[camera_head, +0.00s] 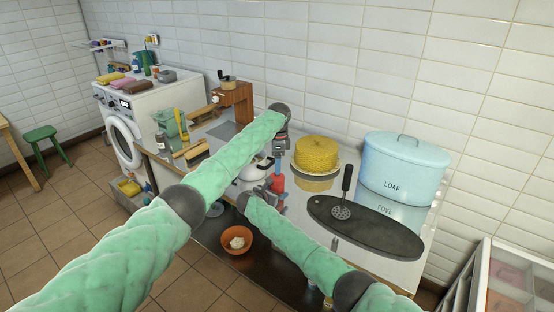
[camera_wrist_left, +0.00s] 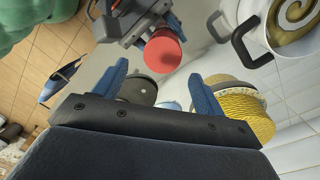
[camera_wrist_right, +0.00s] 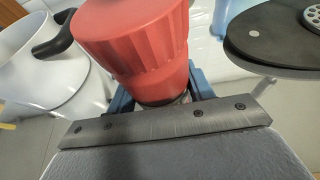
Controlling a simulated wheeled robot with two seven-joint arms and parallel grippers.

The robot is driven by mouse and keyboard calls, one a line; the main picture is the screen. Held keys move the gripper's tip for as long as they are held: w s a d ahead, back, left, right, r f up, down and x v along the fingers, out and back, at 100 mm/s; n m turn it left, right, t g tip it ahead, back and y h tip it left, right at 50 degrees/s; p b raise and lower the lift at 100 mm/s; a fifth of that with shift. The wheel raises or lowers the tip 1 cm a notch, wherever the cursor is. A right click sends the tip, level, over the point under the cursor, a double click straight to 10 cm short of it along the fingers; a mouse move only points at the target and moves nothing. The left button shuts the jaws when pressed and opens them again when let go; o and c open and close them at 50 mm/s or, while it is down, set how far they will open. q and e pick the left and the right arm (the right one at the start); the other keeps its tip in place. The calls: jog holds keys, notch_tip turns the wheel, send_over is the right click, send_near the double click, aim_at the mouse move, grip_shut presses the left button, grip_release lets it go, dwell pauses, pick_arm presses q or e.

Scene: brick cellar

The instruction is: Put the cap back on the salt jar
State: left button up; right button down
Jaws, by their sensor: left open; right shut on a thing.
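A red ribbed thing (camera_head: 279,184), which looks like the cap or a capped jar, is between the fingers of my right gripper (camera_head: 274,194). It fills the middle of the right wrist view (camera_wrist_right: 135,45), ribbed on its side, with a narrow grey band below. In the left wrist view its flat red round face (camera_wrist_left: 163,55) lies just beyond my left gripper. My left gripper (camera_head: 279,155) is open and empty, right above the red thing. I cannot tell whether a jar is under it; no separate salt jar is clear.
A yellow woven dome (camera_head: 317,154) and a blue loaf bin (camera_head: 404,165) stand at the back. A dark oval board (camera_head: 385,232) with a skimmer lies right. A white pot (camera_wrist_right: 40,70) is close by my right gripper. An orange bowl (camera_head: 230,248) stands in front.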

aim_at(277, 176)
pick_arm(q)
jog(key=n, duration=0.7)
jog(key=shift+r, duration=0.25)
jog(key=n, duration=0.6)
jog(key=shift+r, duration=0.15)
jog(key=n, duration=0.5)
jog(key=shift+a+r+t, duration=0.1)
jog(key=shift+r+t, duration=0.1)
jog(key=shift+t, duration=0.1)
jog(key=n, duration=0.6)
jog(key=shift+r, duration=0.25)
jog(key=shift+f, duration=4.05)
